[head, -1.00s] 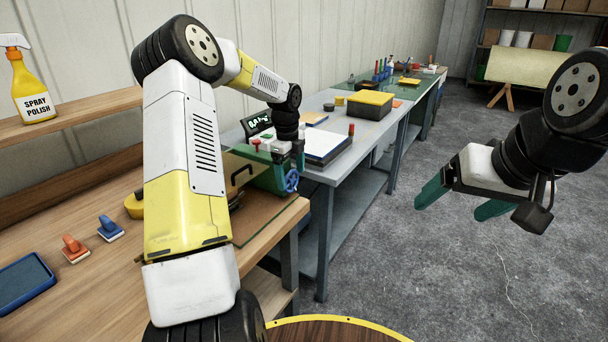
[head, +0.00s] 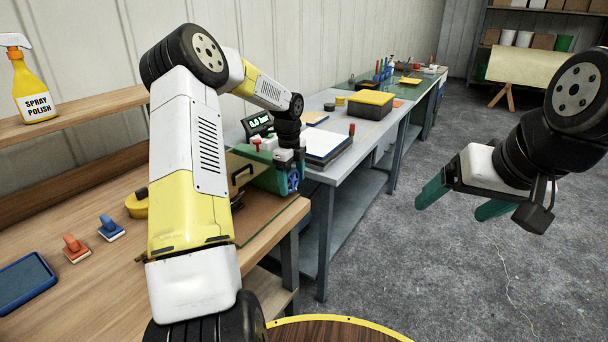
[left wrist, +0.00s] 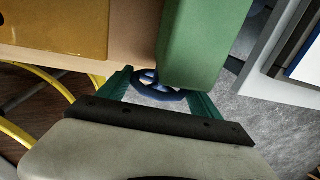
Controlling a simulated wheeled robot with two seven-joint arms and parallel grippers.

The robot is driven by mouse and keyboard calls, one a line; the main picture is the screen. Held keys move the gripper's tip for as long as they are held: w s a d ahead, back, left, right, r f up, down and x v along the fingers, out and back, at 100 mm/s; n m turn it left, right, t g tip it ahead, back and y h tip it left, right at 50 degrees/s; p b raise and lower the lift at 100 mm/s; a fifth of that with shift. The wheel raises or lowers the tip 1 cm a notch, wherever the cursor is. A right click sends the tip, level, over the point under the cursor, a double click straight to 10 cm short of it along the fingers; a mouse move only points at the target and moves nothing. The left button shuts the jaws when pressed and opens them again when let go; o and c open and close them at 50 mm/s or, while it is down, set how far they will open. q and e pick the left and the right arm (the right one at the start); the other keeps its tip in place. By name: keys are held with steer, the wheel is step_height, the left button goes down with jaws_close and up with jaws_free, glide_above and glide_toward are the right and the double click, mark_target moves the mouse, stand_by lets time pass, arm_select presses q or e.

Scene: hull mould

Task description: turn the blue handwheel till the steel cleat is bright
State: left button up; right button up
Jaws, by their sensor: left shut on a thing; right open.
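The blue handwheel (head: 293,181) sits on the right end of a green machine (head: 268,178) at the bench's far end. In the left wrist view the handwheel (left wrist: 158,94) lies between the two teal fingers, partly hidden by the green body. My left gripper (head: 291,160) is shut on the handwheel from above; its fingers are hard to make out in the head view. I cannot make out the steel cleat in either view. My right gripper (head: 462,203) is open and empty over the floor at the right.
A dark display (head: 258,122) stands behind the machine, its text too small to read surely. A grey table (head: 345,165) with a white-topped stack (head: 325,145) is close to the right. Stamps (head: 110,229) and a spray bottle (head: 32,85) are at the left.

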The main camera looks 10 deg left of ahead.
arm_select(q)
steer(key=shift+w+d, duration=0.1)
steer(key=g+y, duration=0.1)
steer(key=g, duration=0.2)
steer(key=shift+w, duration=0.15)
steer(key=shift+g+y, duration=0.6)
steer(key=shift+g, duration=0.9)
steer(key=o, duration=1.1)
steer(key=shift+o, duration=0.2)
